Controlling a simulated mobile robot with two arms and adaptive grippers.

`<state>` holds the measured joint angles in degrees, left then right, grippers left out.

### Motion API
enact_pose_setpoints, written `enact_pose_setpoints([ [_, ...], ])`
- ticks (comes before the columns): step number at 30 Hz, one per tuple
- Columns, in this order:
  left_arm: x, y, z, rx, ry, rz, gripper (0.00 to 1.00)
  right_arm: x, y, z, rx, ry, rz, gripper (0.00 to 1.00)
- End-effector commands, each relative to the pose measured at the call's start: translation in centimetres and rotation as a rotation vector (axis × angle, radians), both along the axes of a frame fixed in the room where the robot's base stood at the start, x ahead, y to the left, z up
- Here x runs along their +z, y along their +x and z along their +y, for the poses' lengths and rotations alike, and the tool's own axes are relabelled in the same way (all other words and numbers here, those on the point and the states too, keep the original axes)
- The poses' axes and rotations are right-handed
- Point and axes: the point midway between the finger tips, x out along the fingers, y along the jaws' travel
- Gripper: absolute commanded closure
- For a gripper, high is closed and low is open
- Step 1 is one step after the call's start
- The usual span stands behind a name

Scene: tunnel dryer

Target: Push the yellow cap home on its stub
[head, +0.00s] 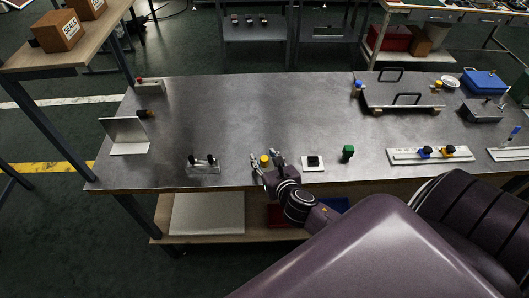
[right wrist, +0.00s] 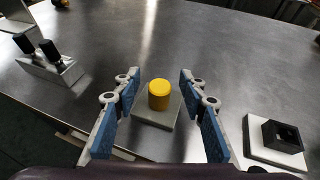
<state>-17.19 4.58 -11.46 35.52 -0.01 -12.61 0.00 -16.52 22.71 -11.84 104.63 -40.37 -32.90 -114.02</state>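The yellow cap (head: 265,160) is a short upright cylinder near the front edge of the metal table. In the right wrist view the yellow cap (right wrist: 159,95) stands over a grey base plate (right wrist: 146,116). The stub is hidden under the cap, and I cannot tell how far down the cap sits. My right gripper (head: 267,157) is open, its fingers on either side of the cap with gaps. In the right wrist view my right gripper (right wrist: 159,80) has blue-padded fingers and holds nothing. My left gripper is not in view.
A white plate with a black square socket (head: 313,162) and a green block (head: 347,153) stand to the right. A metal block with two black knobs (head: 203,165) stands to the left. A white rail with blue and yellow knobs (head: 400,157) lies further right. The table middle is clear.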

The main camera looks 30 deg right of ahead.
Motion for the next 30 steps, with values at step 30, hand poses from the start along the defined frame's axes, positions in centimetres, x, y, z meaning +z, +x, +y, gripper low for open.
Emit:
enact_pose_setpoints([
  [30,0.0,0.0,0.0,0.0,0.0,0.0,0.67,4.6,-10.7,2.6,0.0,0.0,0.001,0.62],
])
